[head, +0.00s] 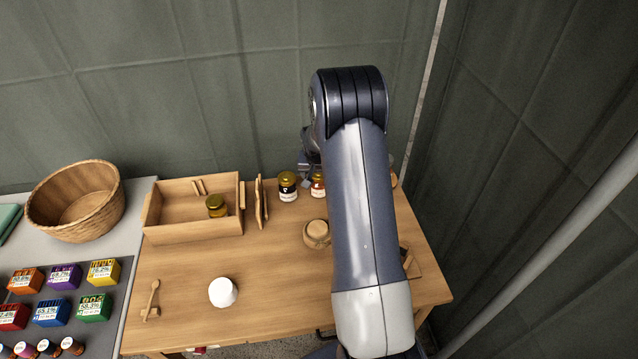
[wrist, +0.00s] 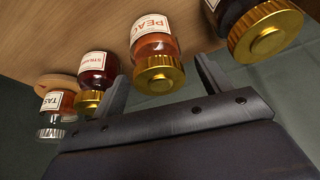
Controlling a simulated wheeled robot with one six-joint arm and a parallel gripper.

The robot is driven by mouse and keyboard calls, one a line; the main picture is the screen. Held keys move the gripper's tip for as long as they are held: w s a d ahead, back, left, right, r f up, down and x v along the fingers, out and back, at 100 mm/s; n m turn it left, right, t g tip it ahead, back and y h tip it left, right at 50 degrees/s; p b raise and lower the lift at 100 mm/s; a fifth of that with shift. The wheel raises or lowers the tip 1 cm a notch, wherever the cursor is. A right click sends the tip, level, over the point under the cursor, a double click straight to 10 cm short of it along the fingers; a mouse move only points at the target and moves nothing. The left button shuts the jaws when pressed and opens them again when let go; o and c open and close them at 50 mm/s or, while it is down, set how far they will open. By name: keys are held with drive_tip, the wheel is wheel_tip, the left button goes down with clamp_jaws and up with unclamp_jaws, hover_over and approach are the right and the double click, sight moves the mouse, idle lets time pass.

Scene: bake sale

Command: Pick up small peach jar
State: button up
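The peach jar (wrist: 152,48), with orange contents, a gold lid and a white label reading "PEAC", stands on the wooden table in the wrist view. In the head view the peach jar (head: 318,187) is partly covered by my arm. My gripper (wrist: 162,68) is open, with one finger to each side of the jar in the wrist view and the gold lid between them. I cannot tell whether either finger touches it. In the head view my gripper is mostly hidden behind my arm.
A dark jar (head: 288,187) stands close on one side of the peach jar. A dark red strawberry jar (wrist: 98,72) and a silver-lidded jar (wrist: 56,108) stand on the other. A wooden tray (head: 190,233) and round wooden pot (head: 316,233) are nearby.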

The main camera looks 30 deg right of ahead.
drive_tip(key=c, duration=1.2)
